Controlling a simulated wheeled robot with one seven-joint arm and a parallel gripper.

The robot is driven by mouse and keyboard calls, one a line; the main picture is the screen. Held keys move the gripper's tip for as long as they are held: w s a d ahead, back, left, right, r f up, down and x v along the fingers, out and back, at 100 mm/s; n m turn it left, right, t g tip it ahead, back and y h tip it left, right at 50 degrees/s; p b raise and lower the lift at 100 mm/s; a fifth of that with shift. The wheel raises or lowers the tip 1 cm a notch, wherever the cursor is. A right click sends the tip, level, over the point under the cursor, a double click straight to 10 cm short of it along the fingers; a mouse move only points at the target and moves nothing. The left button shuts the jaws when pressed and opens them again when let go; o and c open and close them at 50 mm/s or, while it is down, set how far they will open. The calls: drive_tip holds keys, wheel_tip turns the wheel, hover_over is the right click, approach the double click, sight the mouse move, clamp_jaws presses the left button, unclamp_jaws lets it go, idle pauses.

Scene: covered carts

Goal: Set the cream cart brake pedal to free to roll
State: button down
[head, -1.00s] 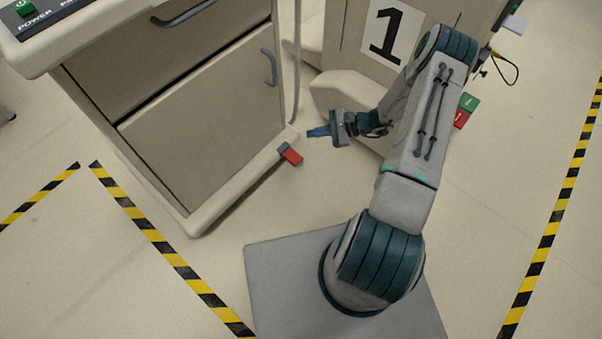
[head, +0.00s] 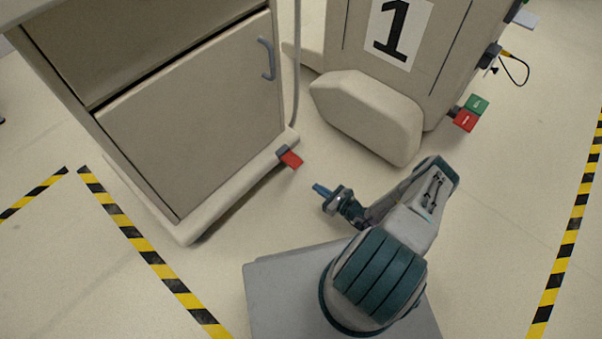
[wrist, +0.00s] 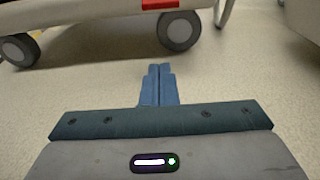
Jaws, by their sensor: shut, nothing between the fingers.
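The cream cart (head: 190,130) stands at the left in the head view. Its brake pedal (head: 291,159) is a red tab on a dark mount, sticking out from the cart's lower base edge near the right corner. In the wrist view the red pedal (wrist: 160,3) shows at the top edge, partly cut off, above a caster wheel. My gripper (head: 320,188) is low over the floor, to the lower right of the pedal and apart from it. Its blue fingers (wrist: 158,85) are shut together and empty, pointing toward the cart.
A second cream unit marked 1 (head: 370,110) stands at the back right, with a green and red pedal (head: 467,122) at its side. Caster wheels (wrist: 179,31) sit under the cart. Yellow-black floor tape (head: 150,255) runs at left and right. The floor between gripper and cart is clear.

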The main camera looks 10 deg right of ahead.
sight(292, 160)
drive_tip(key=b+x, duration=0.4)
drive_tip(key=x, duration=0.6)
drive_tip(key=shift+w+a+f, duration=0.1)
drive_tip(key=shift+f, duration=0.1)
drive_tip(key=shift+s+d+r, duration=0.15)
drive_tip(key=shift+r, duration=0.6)
drive_tip(key=shift+s+d+r, duration=0.1)
drive_tip(key=shift+r, duration=0.6)
drive_tip(key=shift+s+d+r, duration=0.15)
drive_tip(key=shift+r, duration=0.6)
